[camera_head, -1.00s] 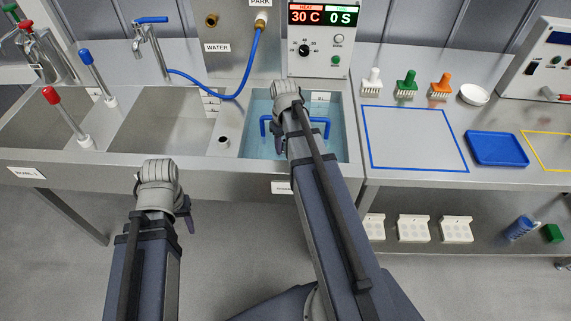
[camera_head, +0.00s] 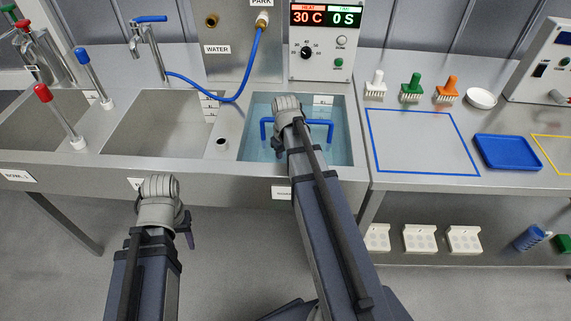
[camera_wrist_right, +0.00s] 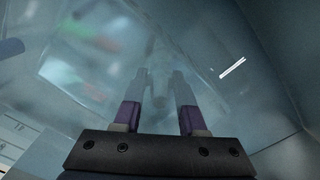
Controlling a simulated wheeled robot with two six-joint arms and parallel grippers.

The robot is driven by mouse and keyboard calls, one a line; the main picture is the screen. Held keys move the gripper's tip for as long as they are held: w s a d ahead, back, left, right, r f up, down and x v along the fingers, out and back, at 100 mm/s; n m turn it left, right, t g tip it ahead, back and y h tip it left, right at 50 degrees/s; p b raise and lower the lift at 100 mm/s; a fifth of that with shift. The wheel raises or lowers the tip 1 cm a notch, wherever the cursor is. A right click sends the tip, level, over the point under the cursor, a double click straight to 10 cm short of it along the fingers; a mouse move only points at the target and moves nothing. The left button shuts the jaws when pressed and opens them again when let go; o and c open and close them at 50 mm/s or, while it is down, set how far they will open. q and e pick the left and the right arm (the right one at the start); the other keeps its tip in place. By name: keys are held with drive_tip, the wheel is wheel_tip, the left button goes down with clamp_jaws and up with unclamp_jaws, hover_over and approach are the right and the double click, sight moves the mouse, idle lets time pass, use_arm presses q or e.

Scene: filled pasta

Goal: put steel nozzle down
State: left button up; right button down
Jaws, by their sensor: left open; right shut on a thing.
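My right gripper (camera_wrist_right: 160,82) reaches down into the water-filled basin (camera_head: 345,150), where the head view shows only the wrist and arm from above. In the right wrist view it is shut on a dim grey shape, apparently the steel nozzle (camera_wrist_right: 160,96), between the fingers. The water blurs its outline, and I cannot tell whether it touches the basin floor. My left gripper (camera_head: 187,232) is open, low in front of the sink's front edge, and apart from everything; its fingers are mostly hidden behind the wrist.
A blue handle frame (camera_head: 265,132) stands in the basin beside my right wrist. An empty sink bowl (camera_head: 160,130) lies to the left. A blue-outlined area (camera_head: 425,145) on the right counter is clear, with brushes (camera_head: 411,88) behind and a blue tray (camera_head: 505,152) beside it.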

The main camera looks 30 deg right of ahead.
drive_tip(key=shift+f, duration=0.2)
drive_tip(key=shift+c, duration=2.4)
unclamp_jaws()
drive_tip(key=shift+r, duration=0.1)
wheel_tip(320, 180, up, 12)
drive_tip(key=p, duration=1.2)
drive_tip(key=shift+r, duration=0.15)
